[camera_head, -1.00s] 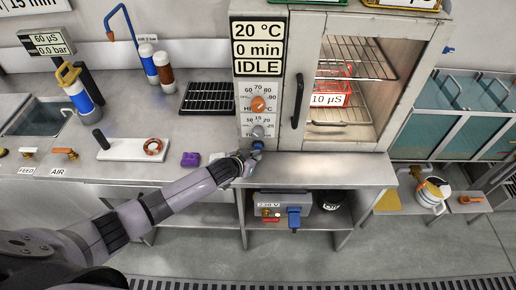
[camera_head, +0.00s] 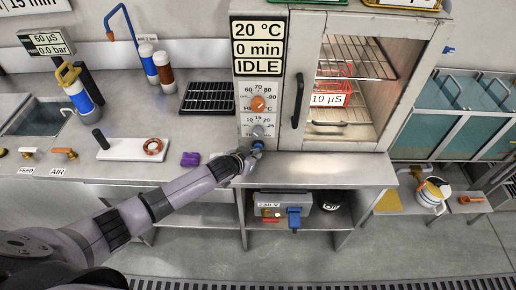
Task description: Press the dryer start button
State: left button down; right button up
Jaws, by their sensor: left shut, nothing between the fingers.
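The dryer (camera_head: 340,22) stands on the bench, with a control panel on its left side and a glass door with a dark handle (camera_head: 298,100). Its display (camera_head: 258,46) reads 20 °C, 0 min, IDLE. Below are an orange temperature knob (camera_head: 258,103) and a grey time knob (camera_head: 257,131). The blue start button (camera_head: 258,145) sits at the panel's bottom, partly hidden by my left gripper (camera_head: 252,153). That gripper is shut and empty, its tips at or very near the button; I cannot tell whether they touch. My right gripper is not in view.
Inside the dryer are wire racks and a red item labelled 10 µS (camera_head: 331,95). On the bench left are a black rack (camera_head: 208,97), a purple object (camera_head: 190,159) and a white board (camera_head: 125,150). A grey box (camera_head: 280,208) sits on the shelf below.

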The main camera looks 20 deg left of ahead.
aim_at(255, 178)
pick_arm(q)
jog(key=shift+w, duration=0.2)
jog(key=shift+s, duration=0.1)
jog(key=shift+s+d+p, duration=0.25)
jog(key=shift+s+p, duration=0.4)
jog(key=shift+s, duration=0.15)
jog(key=shift+s+d+p, duration=0.2)
jog(key=shift+s+p, duration=0.3)
jog(key=shift+s, duration=0.1)
jog(key=s+p, duration=0.1)
jog(key=s+d, duration=0.1)
jog(key=s, duration=0.1)
jog(key=shift+s+r+p, duration=0.1)
jog(key=shift+p, duration=0.25)
jog(key=shift+s, duration=0.2)
